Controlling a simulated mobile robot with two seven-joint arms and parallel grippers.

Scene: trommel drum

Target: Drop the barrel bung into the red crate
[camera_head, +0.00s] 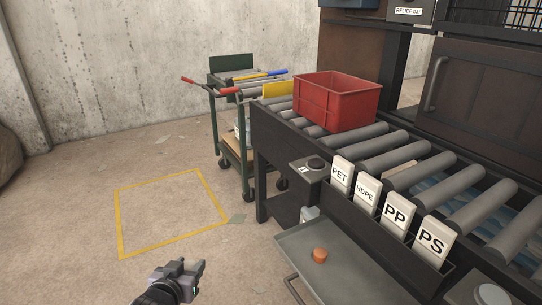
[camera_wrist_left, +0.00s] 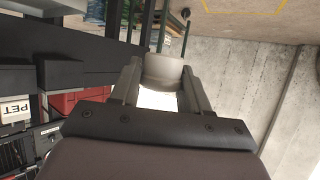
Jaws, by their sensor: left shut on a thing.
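My left gripper (camera_head: 196,268) is low in the head view, over the floor and well to the left of the red crate. In the left wrist view its fingers (camera_wrist_left: 162,90) are shut on a pale grey round piece (camera_wrist_left: 162,70), which I take to be the barrel bung. In the head view the held piece is hard to make out. The red crate (camera_head: 329,106) stands upright on the roller conveyor, and its inside floor is hidden. Part of it seems to show in the left wrist view (camera_wrist_left: 62,103). My right gripper is not in view.
An orange round piece (camera_head: 319,255) lies on the grey tray (camera_head: 345,273) below the conveyor (camera_head: 372,137). A green cart (camera_head: 233,150) stands behind. The yellow-outlined floor area (camera_head: 120,222) is clear.

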